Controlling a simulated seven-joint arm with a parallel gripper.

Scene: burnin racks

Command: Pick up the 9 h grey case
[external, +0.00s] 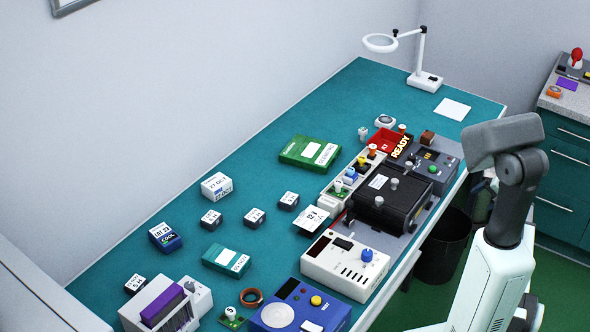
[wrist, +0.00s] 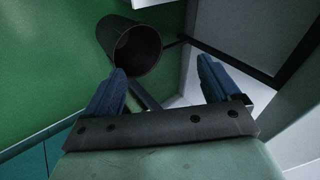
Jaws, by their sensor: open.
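Several small dark grey cases with white labels sit on the green bench top in the external view. One (external: 211,220) is left of centre, one (external: 254,218) is just right of it, one (external: 288,201) is further right, and one (external: 135,285) is at the near left. Their label text is too small to read, so I cannot tell which is the 9 h case. My gripper (wrist: 163,84) is open and empty in the wrist view, its blue fingers apart above the floor. It is away from the cases, and none shows in that view.
A blue case (external: 165,238), a white box (external: 217,186) and green boxes (external: 310,152) lie around the grey cases. A black machine (external: 390,202) and a white control box (external: 346,266) line the bench's right edge. A black bin (wrist: 137,50) stands on the floor.

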